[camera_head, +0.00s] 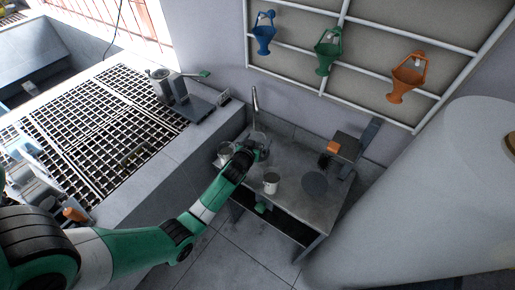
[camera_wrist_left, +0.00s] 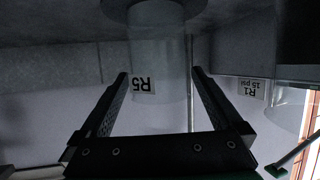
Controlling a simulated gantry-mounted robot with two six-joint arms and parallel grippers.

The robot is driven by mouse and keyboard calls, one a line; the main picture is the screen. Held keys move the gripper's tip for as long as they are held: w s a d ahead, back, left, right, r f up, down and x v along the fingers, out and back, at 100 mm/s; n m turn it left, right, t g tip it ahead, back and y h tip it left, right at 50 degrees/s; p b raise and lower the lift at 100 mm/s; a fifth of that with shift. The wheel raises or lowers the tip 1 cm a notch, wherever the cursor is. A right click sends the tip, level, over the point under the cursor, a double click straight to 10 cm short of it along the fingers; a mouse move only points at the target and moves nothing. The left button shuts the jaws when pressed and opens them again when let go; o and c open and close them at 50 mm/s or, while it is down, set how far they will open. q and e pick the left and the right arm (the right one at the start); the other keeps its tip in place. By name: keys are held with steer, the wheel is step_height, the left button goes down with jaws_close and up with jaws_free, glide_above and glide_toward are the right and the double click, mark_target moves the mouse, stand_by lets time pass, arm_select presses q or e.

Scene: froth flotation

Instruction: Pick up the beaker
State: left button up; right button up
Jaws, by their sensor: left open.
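A clear beaker labelled R5 (camera_wrist_left: 160,75) appears upside down in the left wrist view, with a dark round shape at its foot. My left gripper (camera_wrist_left: 160,82) is open, with one finger on each side of the beaker in the picture; contact cannot be told. In the head view my left gripper (camera_head: 254,146) is at the back left of the small grey table (camera_head: 295,160), and largely hides the vessel there.
A second clear vessel labelled R1 (camera_wrist_left: 255,92) is close by. A light cup (camera_head: 271,183) stands nearer the table's front. An orange-and-black device (camera_head: 345,147) is at the right. Behind are a wall and a rack with blue, green and orange holders (camera_head: 328,50).

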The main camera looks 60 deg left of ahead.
arm_select(q)
steer(key=c, duration=1.5)
steer(key=shift+r, duration=0.15)
